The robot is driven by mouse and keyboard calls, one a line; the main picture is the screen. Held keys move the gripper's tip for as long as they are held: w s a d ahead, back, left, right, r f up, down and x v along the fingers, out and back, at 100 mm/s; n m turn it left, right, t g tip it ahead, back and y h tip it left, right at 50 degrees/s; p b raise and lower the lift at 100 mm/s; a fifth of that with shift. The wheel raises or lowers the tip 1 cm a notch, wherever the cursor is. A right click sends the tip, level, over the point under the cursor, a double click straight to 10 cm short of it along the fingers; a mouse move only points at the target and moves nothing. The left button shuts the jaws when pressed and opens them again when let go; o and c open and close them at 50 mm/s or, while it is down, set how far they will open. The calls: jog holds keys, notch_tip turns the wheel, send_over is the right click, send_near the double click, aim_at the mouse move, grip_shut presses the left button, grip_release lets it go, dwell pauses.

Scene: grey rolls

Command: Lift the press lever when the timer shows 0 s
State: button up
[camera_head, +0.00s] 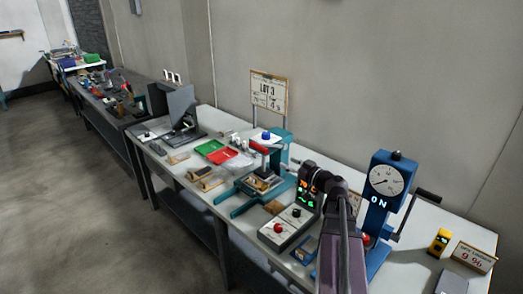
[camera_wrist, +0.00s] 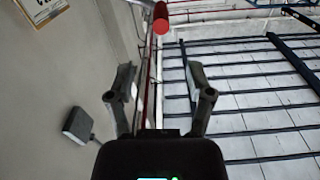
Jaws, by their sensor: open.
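The blue press (camera_head: 281,150) stands on the white bench, its blue base legs reaching toward the front. Its lever has a red grip (camera_head: 258,148). In the wrist view, which looks up to the ceiling, a red cylinder (camera_wrist: 161,22), seemingly this grip, shows beyond the fingertips. My gripper (camera_wrist: 161,70) is open and empty, apart from the red cylinder. In the head view its fingers are hard to make out beside the press. A black display box (camera_head: 309,184) shows orange digits above green ones. They are partly hidden by my arm and too small to read surely.
A control box (camera_head: 287,229) with red and black knobs stands in front of the display. A blue dial stand (camera_head: 384,190) with a crank is at the right. Green (camera_head: 209,147) and red (camera_head: 222,156) trays lie behind left. The wall is close behind the bench.

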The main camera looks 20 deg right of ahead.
aim_at(262, 149)
jog(key=shift+w, duration=0.1)
jog(key=x, duration=1.3)
jog(key=shift+w+a, duration=0.2)
jog(key=shift+w, duration=0.15)
grip_shut()
jog(key=shift+d, duration=0.15)
